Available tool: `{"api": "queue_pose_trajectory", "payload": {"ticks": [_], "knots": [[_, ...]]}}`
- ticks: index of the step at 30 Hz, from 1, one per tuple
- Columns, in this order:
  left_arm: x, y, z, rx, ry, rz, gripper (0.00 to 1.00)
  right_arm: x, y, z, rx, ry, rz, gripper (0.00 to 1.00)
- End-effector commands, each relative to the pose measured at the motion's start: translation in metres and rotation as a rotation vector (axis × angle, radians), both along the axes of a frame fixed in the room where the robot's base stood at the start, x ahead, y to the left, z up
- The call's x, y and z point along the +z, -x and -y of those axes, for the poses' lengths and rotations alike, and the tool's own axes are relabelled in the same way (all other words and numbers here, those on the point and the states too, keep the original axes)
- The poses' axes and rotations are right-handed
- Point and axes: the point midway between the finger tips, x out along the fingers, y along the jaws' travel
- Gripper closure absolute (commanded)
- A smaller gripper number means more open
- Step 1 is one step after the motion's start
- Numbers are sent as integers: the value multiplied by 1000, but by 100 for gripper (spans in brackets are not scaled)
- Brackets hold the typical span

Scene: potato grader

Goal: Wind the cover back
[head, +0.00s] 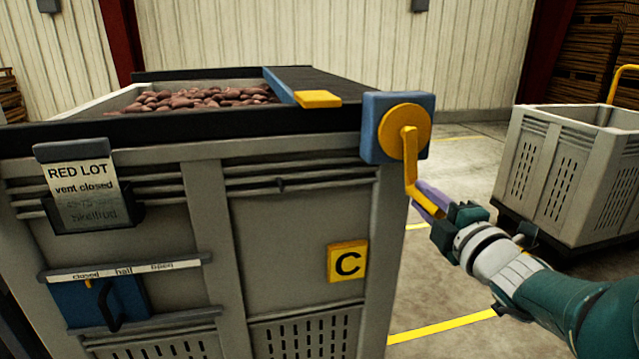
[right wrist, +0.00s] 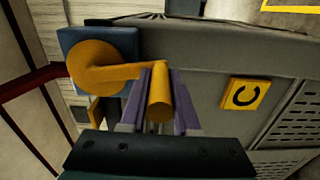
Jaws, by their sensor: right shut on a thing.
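The cover (head: 335,84) is a dark sheet with a blue front bar. It lies over the right part of the crate's top, and brown potatoes (head: 205,97) show to its left. A yellow crank (head: 409,155) with a round hub sits on a blue box (head: 372,150) at the crate's upper right corner. Its arm hangs down to a handle, which shows in the right wrist view (right wrist: 160,95). My right gripper (head: 432,205) has its purple fingers shut around this handle. My left gripper is not in view.
The grey crate (head: 300,215) bears a yellow C plate (head: 347,262), a "RED LOT vent closed" card (head: 80,190) and a blue vent slide (head: 98,300) at lower left. Another slatted crate (head: 560,175) stands at right. Open floor lies between the crates.

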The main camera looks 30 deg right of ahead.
Motion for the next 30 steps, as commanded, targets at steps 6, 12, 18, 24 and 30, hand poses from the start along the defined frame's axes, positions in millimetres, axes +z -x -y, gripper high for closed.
{"api": "queue_pose_trajectory", "payload": {"ticks": [6,12,18,24,30], "knots": [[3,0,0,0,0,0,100,-2,-2,-12,0,-112,24,100],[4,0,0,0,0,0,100,-2,-4,-17,0,-163,35,100],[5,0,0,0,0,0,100,-2,-4,-18,0,-181,40,100],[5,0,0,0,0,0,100,-2,-4,-18,0,-182,40,100],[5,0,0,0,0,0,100,-2,-4,-18,0,-180,41,61]]}}
